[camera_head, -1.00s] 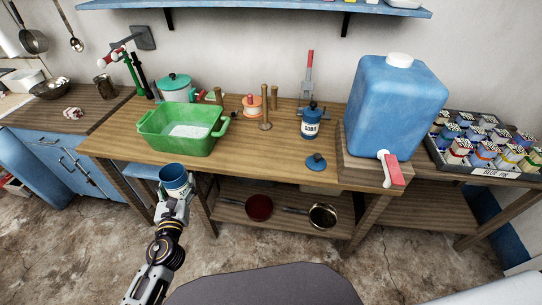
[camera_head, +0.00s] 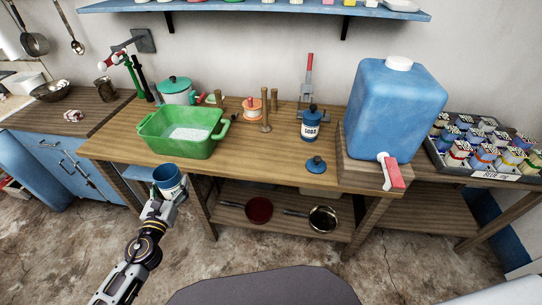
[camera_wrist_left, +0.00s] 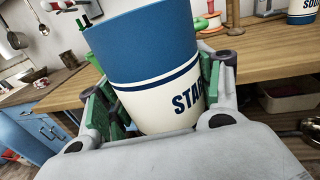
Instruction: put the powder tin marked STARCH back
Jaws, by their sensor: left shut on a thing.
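The powder tin (camera_head: 168,178) is blue above and cream below, and its top looks open, with no lid on it. In the left wrist view the tin (camera_wrist_left: 150,60) shows the letters "STAR". My left gripper (camera_head: 172,193) is shut on the tin and holds it, slightly tilted, in front of the table's front edge, below the green basin. In the left wrist view the green finger pads (camera_wrist_left: 158,100) press on both sides of the tin. A blue lid (camera_head: 316,165) lies on the table near its front edge. My right gripper is not in view.
A green basin (camera_head: 150,124) with white contents stands on the table (camera_head: 258,160). A tin marked SODA (camera_head: 311,124) stands at the middle right. A blue tank (camera_head: 394,110) with a red-handled tap is beyond it. A tray (camera_head: 480,176) of jars is at the far right.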

